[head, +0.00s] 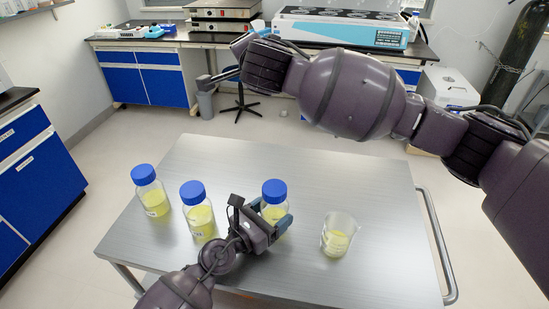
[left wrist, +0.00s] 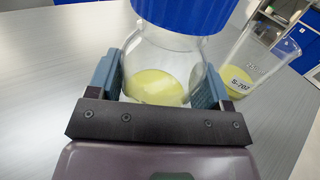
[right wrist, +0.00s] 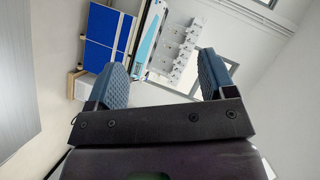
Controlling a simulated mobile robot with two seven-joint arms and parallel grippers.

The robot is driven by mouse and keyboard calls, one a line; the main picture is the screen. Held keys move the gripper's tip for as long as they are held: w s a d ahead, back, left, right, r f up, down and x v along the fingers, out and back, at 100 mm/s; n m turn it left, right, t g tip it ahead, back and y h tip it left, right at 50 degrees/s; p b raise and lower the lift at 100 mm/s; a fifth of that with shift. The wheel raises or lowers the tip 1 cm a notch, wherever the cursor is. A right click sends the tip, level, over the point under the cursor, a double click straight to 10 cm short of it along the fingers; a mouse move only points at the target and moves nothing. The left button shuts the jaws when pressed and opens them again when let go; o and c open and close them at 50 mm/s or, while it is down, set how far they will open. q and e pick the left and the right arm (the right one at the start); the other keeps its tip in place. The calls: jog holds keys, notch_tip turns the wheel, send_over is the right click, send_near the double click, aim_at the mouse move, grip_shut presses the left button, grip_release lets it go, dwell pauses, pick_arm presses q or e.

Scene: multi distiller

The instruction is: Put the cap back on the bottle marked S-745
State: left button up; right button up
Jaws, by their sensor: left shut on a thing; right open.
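Three clear bottles with blue caps and yellow liquid are on the steel table: a left bottle (head: 156,203), a middle bottle (head: 201,223) and a right bottle (head: 276,228). My left gripper (head: 268,213) is shut around the body of the right bottle, which is upright; its glass (left wrist: 165,65) shows between the fingers in the left wrist view. A blue cap (head: 274,191) sits on top of it. No bottle label is readable, so I cannot tell which is S-745. My right gripper (right wrist: 168,80) is open and empty, raised beyond the table's far side.
A beaker (head: 338,236) of yellow liquid stands right of the held bottle; its label seems to read S-707 in the left wrist view. The steel table (head: 380,190) is clear at the back and right, with a handle rail (head: 437,245) on its right side.

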jog(key=s+a+r+n+y, duration=0.2)
jog(key=a+r+n+y, duration=0.15)
jog(key=n, duration=0.45)
jog(key=s+a+r+n+g+y, duration=0.1)
jog(key=a+r+n+y, duration=0.1)
jog(key=n+y, duration=0.4)
jog(key=s+a+r+n+y, duration=0.2)
jog(key=a+r+n+y, duration=0.1)
jog(key=n, duration=0.6)
jog(key=s+a+f+n+g+y, duration=0.1)
jog(key=s+a+f+n+g, duration=0.15)
jog(key=s+n+g, duration=0.65)
jog(key=a+f+n+g+y, duration=0.1)
jog(key=f+n+g, duration=0.2)
jog(key=n, duration=1.2)
jog(key=n+g+h, duration=0.1)
jog(key=n+h, duration=1.6)
jog(key=n, duration=1.2)
send_over(275, 187)
jog(key=a, duration=0.2)
notch_tip(275, 187, down, 17)
jog(key=shift+d+r, duration=0.1)
jog(key=shift+d, duration=0.05)
jog(key=shift+d+n+h, duration=0.45)
jog(key=shift+d+n, duration=0.2)
jog(key=shift+n, duration=0.45)
jog(key=shift+d+n, duration=0.15)
jog(key=shift+n, duration=0.75)
